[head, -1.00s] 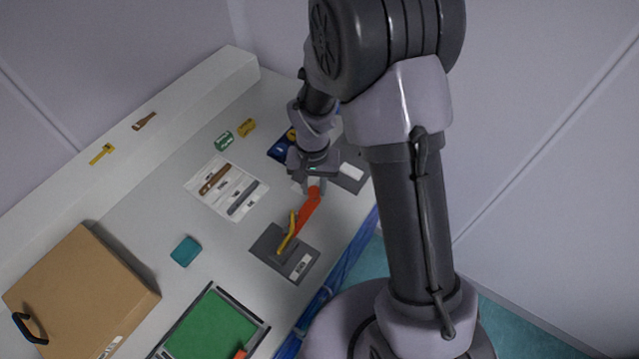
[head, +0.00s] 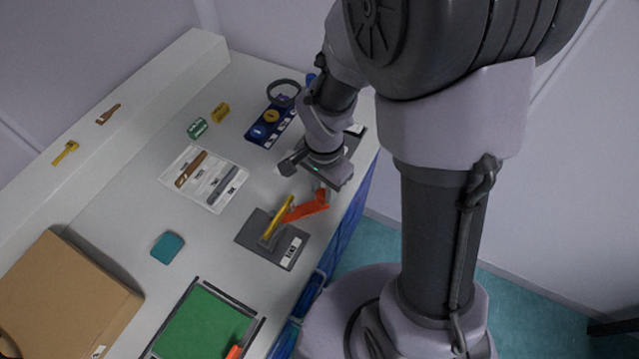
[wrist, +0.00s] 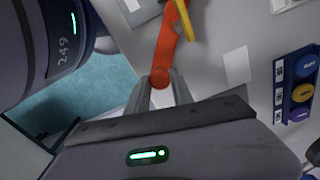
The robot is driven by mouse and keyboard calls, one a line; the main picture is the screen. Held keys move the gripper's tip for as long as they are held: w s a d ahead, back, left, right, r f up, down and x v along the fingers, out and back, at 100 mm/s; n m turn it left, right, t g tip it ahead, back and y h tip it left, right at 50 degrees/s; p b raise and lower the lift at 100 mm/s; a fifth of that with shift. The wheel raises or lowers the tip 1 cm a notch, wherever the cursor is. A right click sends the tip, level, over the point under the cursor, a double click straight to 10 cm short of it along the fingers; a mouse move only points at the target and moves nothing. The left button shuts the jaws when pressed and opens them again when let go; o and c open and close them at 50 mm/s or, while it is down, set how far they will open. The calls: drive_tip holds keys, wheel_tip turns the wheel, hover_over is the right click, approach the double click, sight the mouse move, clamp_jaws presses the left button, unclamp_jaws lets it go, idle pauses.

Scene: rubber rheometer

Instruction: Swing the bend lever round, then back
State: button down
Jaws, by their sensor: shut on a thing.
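The red bend lever (head: 306,210) sits on a dark base plate (head: 254,243) near the front edge of the bench. A yellow bar (head: 281,214) stands beside it on the same plate. In the head view the lever points right from its mount, toward the bench edge. My gripper (head: 322,188) is at the lever's free end. In the wrist view the red lever (wrist: 168,45) runs up from between my fingers (wrist: 161,90), which are shut on its rounded end. The yellow bar (wrist: 184,18) also shows at the top there.
A blue holder with round knobs (head: 270,122) stands behind my gripper. A white tray with tools (head: 204,178), a teal block (head: 167,247), a green mat (head: 205,325) and a cardboard box (head: 65,295) lie to the left. The bench's front edge is close by.

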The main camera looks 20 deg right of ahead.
drive_tip(key=shift+s+m, duration=0.25)
drive_tip(key=shift+m, duration=0.05)
drive_tip(key=c, duration=1.1)
unclamp_jaws()
drive_tip(key=shift+s, duration=0.1)
drive_tip(key=shift+r, duration=0.1)
wheel_tip(320, 180, up, 17)
drive_tip(key=p, duration=0.6)
drive_tip(key=shift+r+p, duration=0.15)
drive_tip(key=shift+p, duration=0.2)
